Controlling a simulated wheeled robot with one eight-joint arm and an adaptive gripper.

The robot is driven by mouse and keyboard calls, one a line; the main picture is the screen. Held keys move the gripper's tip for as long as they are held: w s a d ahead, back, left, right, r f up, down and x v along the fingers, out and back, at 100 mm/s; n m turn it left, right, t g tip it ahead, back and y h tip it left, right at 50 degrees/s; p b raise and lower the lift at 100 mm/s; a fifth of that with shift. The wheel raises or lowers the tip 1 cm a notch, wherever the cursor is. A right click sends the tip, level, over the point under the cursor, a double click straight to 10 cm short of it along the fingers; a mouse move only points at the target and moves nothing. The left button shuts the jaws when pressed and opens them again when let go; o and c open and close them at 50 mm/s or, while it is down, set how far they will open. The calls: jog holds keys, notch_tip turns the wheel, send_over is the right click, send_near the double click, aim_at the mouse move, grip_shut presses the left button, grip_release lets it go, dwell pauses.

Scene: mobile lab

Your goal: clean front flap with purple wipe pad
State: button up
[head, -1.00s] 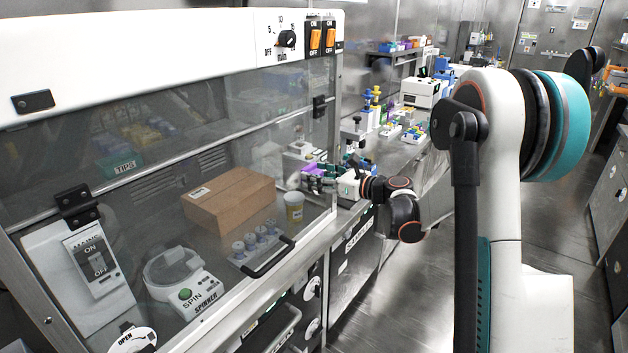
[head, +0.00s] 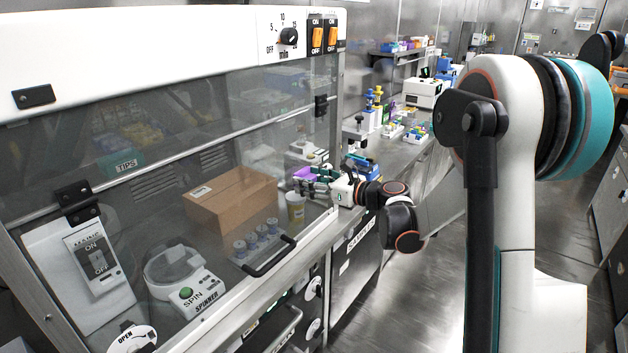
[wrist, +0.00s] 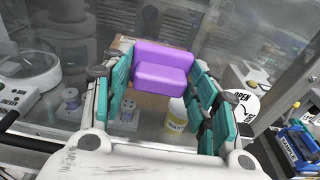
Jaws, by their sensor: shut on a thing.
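The purple wipe pad (wrist: 161,76) is between the teal fingertips of my gripper (wrist: 160,82). A second purple face adjoins it above; I cannot tell whether it is the pad or its reflection. In the head view the pad (head: 304,173) shows small at the end of my gripper (head: 318,181), which is shut on it. The front flap (head: 150,135) is the large clear sloping pane of the cabinet. My gripper is by the pane's right end, with the pad towards the glass. Whether pad and glass touch cannot be told.
Behind the pane are a cardboard box (head: 231,203), a spinner (head: 185,280), a rack of vials (head: 257,243) and a yellow-labelled cup (head: 295,207). A black handle (head: 268,257) crosses the pane's lower edge. A blue rack (wrist: 300,145) stands right of my gripper. The aisle floor is clear.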

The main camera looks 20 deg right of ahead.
aim_at(287, 186)
jog(key=shift+s+a+b, duration=0.15)
jog(key=shift+s+a, duration=0.65)
jog(key=shift+a, duration=0.35)
jog(key=shift+s+a+b, duration=0.15)
jog(key=shift+s+a, duration=0.6)
jog(key=shift+a, duration=0.35)
jog(key=shift+s+a+r, duration=0.1)
jog(key=shift+s, duration=0.05)
jog(key=shift+r, duration=0.2)
jog(key=w+d, duration=0.6)
jog(key=d, duration=0.2)
jog(key=shift+b, duration=0.3)
jog(key=shift+s, duration=0.1)
jog(key=shift+s+a+b, duration=0.1)
jog(key=shift+s+a, duration=0.85)
jog(key=shift+a, duration=0.4)
jog(key=shift+s+a+b, duration=0.15)
jog(key=shift+s+a, duration=0.85)
jog(key=shift+a, duration=0.3)
jog(key=shift+s+a+b, duration=0.1)
jog(key=shift+s+a, duration=0.85)
jog(key=shift+a, duration=0.4)
jog(key=shift+s+d, duration=0.1)
